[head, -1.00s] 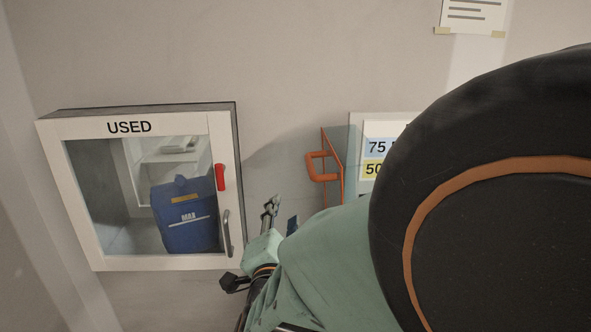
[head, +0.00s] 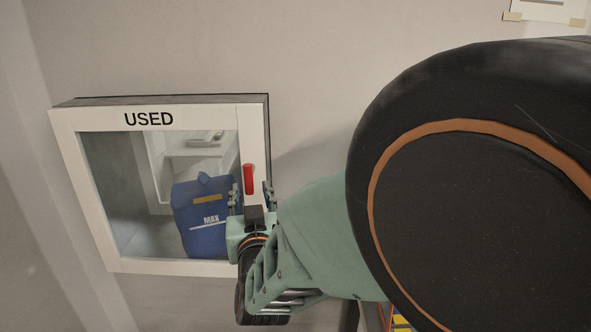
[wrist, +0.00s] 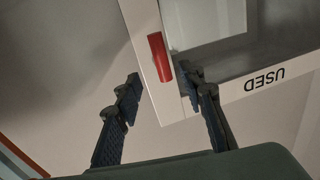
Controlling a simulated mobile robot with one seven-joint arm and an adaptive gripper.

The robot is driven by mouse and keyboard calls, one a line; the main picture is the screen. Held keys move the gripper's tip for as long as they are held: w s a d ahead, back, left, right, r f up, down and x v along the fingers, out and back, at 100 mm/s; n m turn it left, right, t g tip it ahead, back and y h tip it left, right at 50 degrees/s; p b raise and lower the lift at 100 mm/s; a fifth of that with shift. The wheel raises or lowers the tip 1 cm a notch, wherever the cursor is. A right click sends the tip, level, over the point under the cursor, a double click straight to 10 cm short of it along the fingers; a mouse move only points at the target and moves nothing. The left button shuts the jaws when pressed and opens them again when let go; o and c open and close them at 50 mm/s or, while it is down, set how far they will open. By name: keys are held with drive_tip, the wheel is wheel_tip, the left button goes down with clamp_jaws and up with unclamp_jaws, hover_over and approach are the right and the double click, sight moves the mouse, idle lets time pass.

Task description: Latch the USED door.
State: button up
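The USED door (head: 95,230) is a white frame with a clear window, on a wall cabinet at the left in the head view. It looks closed against the cabinet; any small gap cannot be told. A red latch (head: 249,179) lies upright along the door's right side, and shows in the wrist view (wrist: 160,57) too. My gripper (head: 252,190) is in front of the door's right edge, at the latch's lower end. In the wrist view my gripper (wrist: 160,83) has its fingers apart, with the latch just beyond and between the tips. The metal pull handle is hidden behind my gripper.
A blue container (head: 202,225) marked MAX stands inside the cabinet behind the window. My arm covers the right half of the head view. The wall (head: 310,70) above and right of the cabinet is bare, with a paper sheet (head: 545,10) at the top right.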

sight(250, 179)
drive_tip(key=p+x, duration=0.1)
drive_tip(key=x, duration=0.6)
drive_tip(key=shift+w+a, duration=0.15)
drive_tip(key=shift+w, duration=0.2)
drive_tip(key=shift+c, duration=0.5)
clamp_jaws()
